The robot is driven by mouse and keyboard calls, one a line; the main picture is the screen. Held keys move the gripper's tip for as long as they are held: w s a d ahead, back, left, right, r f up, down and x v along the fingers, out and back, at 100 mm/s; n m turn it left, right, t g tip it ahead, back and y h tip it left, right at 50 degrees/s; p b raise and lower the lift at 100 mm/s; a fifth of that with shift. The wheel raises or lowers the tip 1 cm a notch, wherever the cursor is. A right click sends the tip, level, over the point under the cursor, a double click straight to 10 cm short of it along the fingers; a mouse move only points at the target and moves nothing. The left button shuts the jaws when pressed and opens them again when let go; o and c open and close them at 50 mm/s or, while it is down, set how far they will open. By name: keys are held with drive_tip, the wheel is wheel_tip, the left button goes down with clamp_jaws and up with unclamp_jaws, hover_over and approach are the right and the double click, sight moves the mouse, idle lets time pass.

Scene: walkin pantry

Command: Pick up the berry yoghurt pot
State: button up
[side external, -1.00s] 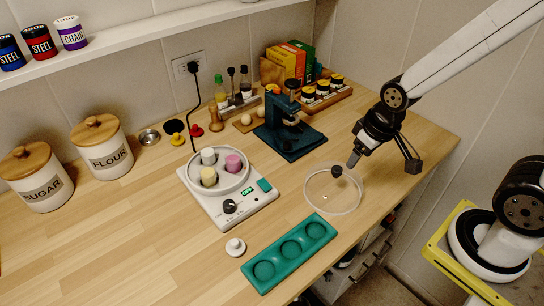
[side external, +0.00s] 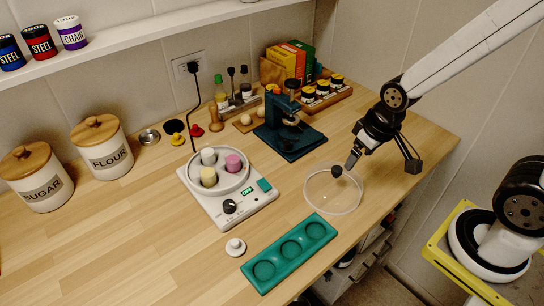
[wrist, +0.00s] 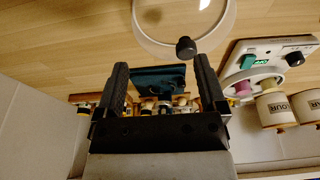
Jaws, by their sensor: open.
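The pink pot (side external: 233,163), the berry-coloured one, stands upright in the round well of the white yoghurt maker (side external: 222,208). A white pot (side external: 208,156) and a cream pot (side external: 209,177) stand beside it. The pink pot also shows partly at the right of the wrist view (wrist: 243,88). A clear round lid (side external: 334,207) with a black knob (side external: 337,171) lies on the counter right of the maker. My gripper (side external: 353,163) is open and empty, just above and right of that knob. In the wrist view its two fingers (wrist: 161,72) stand apart with nothing between them.
A green tray (side external: 290,252) with three empty recesses lies at the counter's front edge. A small white knobbed disc (side external: 235,247) lies left of it. A dark teal device (side external: 289,133) and spice jars (side external: 323,91) stand behind. The left front counter is clear.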

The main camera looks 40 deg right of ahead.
drive_tip(key=shift+r, duration=0.15)
drive_tip(key=shift+w+v, duration=0.55)
drive_tip(key=shift+v, duration=1.8)
drive_tip(key=w+a+m+t+y, duration=0.1)
drive_tip(key=w+a+m+y, duration=0.45)
drive_tip(key=w+m, duration=0.5)
drive_tip(key=w+a+m+t+y, duration=0.2)
drive_tip(key=w+a+m+y, duration=0.3)
drive_tip(key=w+m+y, duration=0.5)
drive_tip(key=m+h, duration=0.2)
drive_tip(key=h, duration=0.1)
approach(233, 163)
drive_tip(key=w, duration=0.3)
drive_tip(key=shift+s+f, duration=0.15)
drive_tip(key=shift+f, duration=0.6)
drive_tip(key=shift+a+g, duration=0.1)
drive_tip(key=shift+g, duration=0.2)
drive_tip(key=shift+x, duration=1.25)
